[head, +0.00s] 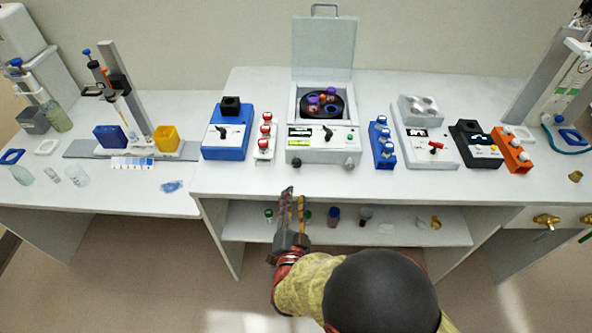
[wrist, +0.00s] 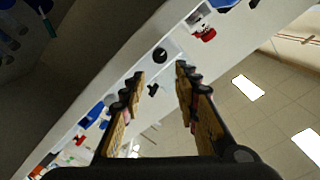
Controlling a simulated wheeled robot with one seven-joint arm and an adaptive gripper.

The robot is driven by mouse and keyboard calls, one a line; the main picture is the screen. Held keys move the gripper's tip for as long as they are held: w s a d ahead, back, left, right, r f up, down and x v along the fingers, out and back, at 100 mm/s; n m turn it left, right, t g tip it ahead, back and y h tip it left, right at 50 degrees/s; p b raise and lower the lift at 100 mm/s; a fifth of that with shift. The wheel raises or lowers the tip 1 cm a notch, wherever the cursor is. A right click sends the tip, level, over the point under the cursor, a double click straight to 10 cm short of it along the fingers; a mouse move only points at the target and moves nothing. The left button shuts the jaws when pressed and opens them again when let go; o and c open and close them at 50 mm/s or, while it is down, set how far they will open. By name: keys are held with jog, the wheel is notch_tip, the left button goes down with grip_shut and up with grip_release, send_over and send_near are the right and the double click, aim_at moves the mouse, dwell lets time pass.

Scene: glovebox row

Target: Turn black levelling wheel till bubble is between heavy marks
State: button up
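A white centrifuge (head: 322,155) with its lid up stands at the middle of the bench. A small dark wheel (head: 293,162) sits at its lower left front, and a paler knob (head: 349,163) at its lower right. A yellow-green level vial (head: 299,142) shows on the front panel; bubble and marks are too small to read. My gripper (head: 294,196) is in front of the bench edge, below the dark wheel and apart from it. In the wrist view my gripper (wrist: 158,84) is open and empty, with a round black knob (wrist: 160,56) beyond its fingertips.
A blue device (head: 228,140) and a red-capped vial rack (head: 264,140) stand left of the centrifuge. A blue rack (head: 382,145) stands close on its right. The bench's front edge and a lower shelf (head: 400,238) with small bottles lie near my gripper.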

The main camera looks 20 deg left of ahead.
aim_at(296, 165)
jog(key=b+x, duration=0.2)
jog(key=x, duration=0.9)
jog(key=shift+w+a, duration=0.15)
jog(key=shift+w, duration=0.05)
jog(key=shift+c, duration=0.7)
grip_shut()
